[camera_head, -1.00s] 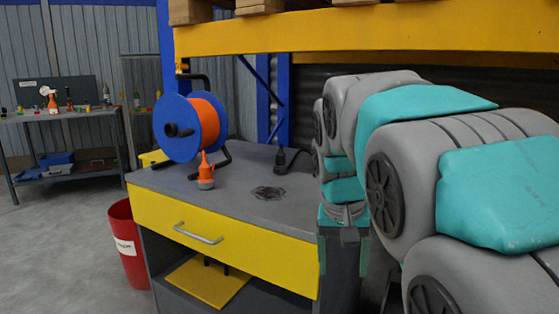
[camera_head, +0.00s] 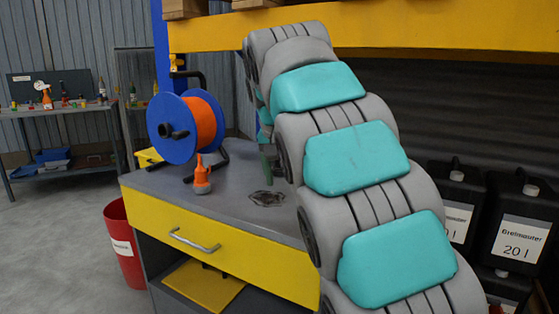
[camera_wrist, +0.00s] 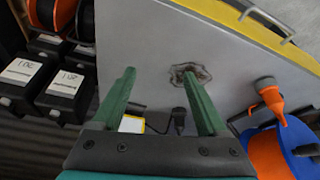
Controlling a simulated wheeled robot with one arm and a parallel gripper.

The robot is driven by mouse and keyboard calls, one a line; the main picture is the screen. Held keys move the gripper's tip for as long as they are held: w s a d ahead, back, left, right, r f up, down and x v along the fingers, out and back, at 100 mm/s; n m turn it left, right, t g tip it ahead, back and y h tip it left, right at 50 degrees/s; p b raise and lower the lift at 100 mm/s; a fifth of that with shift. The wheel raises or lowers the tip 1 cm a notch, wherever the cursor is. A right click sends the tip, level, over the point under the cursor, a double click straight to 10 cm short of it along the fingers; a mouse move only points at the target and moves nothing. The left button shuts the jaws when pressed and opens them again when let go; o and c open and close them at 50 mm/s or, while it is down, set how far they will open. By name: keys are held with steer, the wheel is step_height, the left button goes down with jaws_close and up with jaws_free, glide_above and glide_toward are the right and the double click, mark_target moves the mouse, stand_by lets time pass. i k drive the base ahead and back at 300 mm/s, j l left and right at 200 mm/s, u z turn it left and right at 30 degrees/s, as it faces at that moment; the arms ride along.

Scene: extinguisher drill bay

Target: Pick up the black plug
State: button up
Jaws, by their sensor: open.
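In the wrist view the black plug (camera_wrist: 179,118) shows on the grey worktop (camera_wrist: 140,40), with a dark cable running from it. It appears between my two green fingers, close to the right one, nearer the palm than the fingertips in the picture. My gripper (camera_wrist: 158,72) is open with nothing held. The height between fingers and plug cannot be told. In the head view my arm hides the plug, and only a bit of a green finger shows beside the arm.
A dark stain (camera_head: 267,198) marks the bare middle. Black canisters (camera_head: 515,230) stand at right; a yellow shelf beam (camera_head: 450,33) crosses above. A red bin (camera_head: 124,245) stands at left.

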mark_target(277, 167)
steer(key=i, duration=0.85)
